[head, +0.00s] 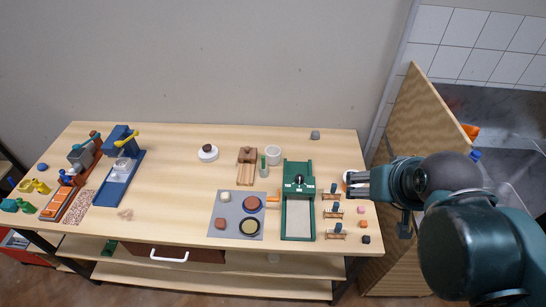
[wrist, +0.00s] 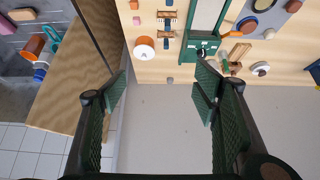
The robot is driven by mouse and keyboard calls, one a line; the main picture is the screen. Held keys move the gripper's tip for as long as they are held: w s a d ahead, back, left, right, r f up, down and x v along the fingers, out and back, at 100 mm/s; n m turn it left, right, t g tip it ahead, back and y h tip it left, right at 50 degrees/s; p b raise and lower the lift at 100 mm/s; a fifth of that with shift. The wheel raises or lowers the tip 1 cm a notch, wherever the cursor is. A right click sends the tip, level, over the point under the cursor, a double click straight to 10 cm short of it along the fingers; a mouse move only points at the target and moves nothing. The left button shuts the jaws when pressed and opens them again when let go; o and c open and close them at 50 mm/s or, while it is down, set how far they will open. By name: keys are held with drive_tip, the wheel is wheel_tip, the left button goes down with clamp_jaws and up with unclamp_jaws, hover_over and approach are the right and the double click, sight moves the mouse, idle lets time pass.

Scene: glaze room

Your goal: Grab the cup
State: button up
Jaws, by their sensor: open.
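A white round cup-like vessel (head: 273,155) stands toward the back of the table, right of the brown wooden block, with a green upright item close in front. A second white round piece with an orange face (wrist: 145,48) shows ahead of my gripper in the wrist view; in the head view my gripper partly hides it. I cannot tell for sure which is the cup. My gripper (head: 355,184) is over the table's right end. In the wrist view its fingers (wrist: 161,90) are wide apart with nothing between them.
A green framed tray (head: 298,221) and small wooden racks (head: 334,210) lie left of my gripper. A grey mat (head: 219,233) with round pots is farther left. A wooden partition (head: 426,122) rises at the right. The table's middle left is mostly clear.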

drive_tip(key=w, duration=0.1)
drive_tip(key=m+g+h+b, duration=0.1)
drive_tip(key=m+g+b, duration=0.35)
drive_tip(key=m, duration=0.85)
hover_over(272, 151)
drive_tip(key=p, duration=0.2)
drive_tip(key=shift+g, duration=0.95)
wheel_tip(272, 151, down, 23)
drive_tip(key=shift+s+d+f, duration=0.1)
drive_tip(key=shift+s+f, duration=0.05)
drive_tip(key=shift+a+f+m, duration=0.3)
drive_tip(key=shift+a+f, duration=0.05)
drive_tip(key=shift+f, duration=0.2)
drive_tip(key=shift+w+d+f, duration=0.1)
drive_tip(key=shift+f, duration=0.55)
drive_tip(key=shift+w+d+f, duration=0.1)
drive_tip(key=shift+f, duration=0.55)
